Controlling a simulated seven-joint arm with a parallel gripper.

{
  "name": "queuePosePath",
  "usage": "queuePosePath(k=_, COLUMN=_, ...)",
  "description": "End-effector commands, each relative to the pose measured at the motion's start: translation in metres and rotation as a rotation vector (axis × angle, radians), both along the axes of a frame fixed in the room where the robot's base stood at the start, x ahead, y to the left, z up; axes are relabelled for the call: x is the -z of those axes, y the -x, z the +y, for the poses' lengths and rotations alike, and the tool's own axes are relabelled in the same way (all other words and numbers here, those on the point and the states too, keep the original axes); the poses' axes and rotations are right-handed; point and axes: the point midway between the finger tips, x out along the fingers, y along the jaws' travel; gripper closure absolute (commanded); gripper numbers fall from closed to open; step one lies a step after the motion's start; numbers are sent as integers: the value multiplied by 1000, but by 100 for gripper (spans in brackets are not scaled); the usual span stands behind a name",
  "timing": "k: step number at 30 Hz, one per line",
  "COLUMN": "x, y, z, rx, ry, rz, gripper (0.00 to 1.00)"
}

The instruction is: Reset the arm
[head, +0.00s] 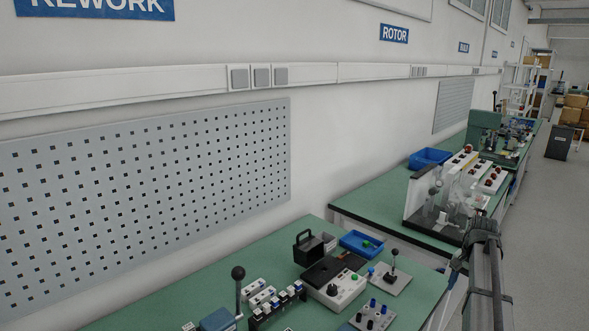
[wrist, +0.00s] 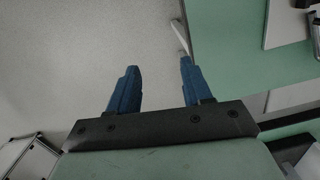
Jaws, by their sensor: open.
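My gripper (wrist: 158,72) shows in the wrist view with two blue fingers set wide apart and nothing between them. Below the fingers lies grey floor, and a green bench top (wrist: 225,60) starts just right of the right finger. In the head view my arm rises at the lower right, in front of the aisle floor and beside the far bench; I cannot make out the fingers there.
The near green bench (head: 150,308) holds a black-knobbed lever (head: 238,274), a white control box (head: 335,287), a small joystick plate (head: 391,277) and a blue tray (head: 361,243). A farther bench holds a clear-guarded machine (head: 440,200) and a blue bin (head: 430,158). The aisle floor (head: 555,220) at right is clear.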

Motion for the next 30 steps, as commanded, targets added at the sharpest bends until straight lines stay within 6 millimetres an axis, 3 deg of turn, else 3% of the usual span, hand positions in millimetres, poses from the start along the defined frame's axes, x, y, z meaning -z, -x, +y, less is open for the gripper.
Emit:
queuePosePath(k=3, x=34, y=41, z=-27, rx=21, ry=-10, rz=23, gripper=51)
queuePosePath(k=6, x=62, y=63, z=-37, rx=25, ry=-8, rz=53, gripper=51)
queuePosePath(k=14, x=139, y=109, z=-37, rx=11, ry=16, rz=162, gripper=51)
queuePosePath(k=23, x=228, y=157, z=-6, rx=-57, ry=45, rz=296, gripper=51)
queuePosePath(k=30, x=290, y=188, z=46, rx=-169, ry=36, rz=361, gripper=51)
